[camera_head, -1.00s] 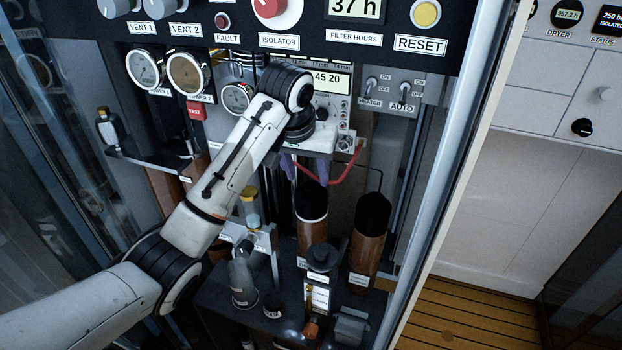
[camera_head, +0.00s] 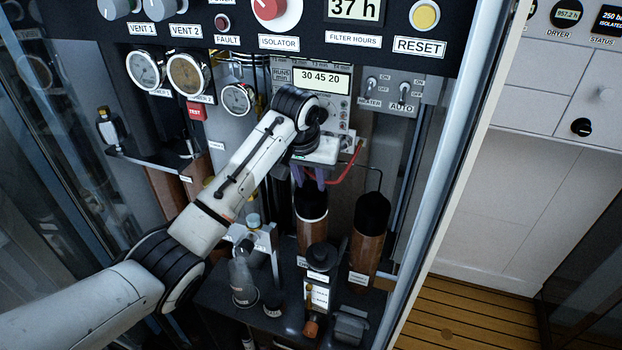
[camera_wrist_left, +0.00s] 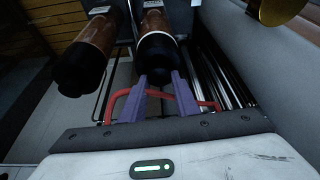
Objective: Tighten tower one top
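Two brown towers with black tops stand in the cabinet. In the head view, the left tower's black top (camera_head: 311,203) is right below my left gripper (camera_head: 312,180); the right tower's black top (camera_head: 372,212) is beside it. I cannot read which tower is one. The other black top (camera_wrist_left: 78,72) is to the left. My right gripper is not in view.
A red hose (camera_head: 350,165) runs beside and behind the fingers, also seen in the left wrist view (camera_wrist_left: 208,104). The control panel (camera_head: 300,20) with gauges and switches is above. A clear bottle (camera_head: 243,280) and a black-capped item (camera_head: 321,258) stand in front of the towers.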

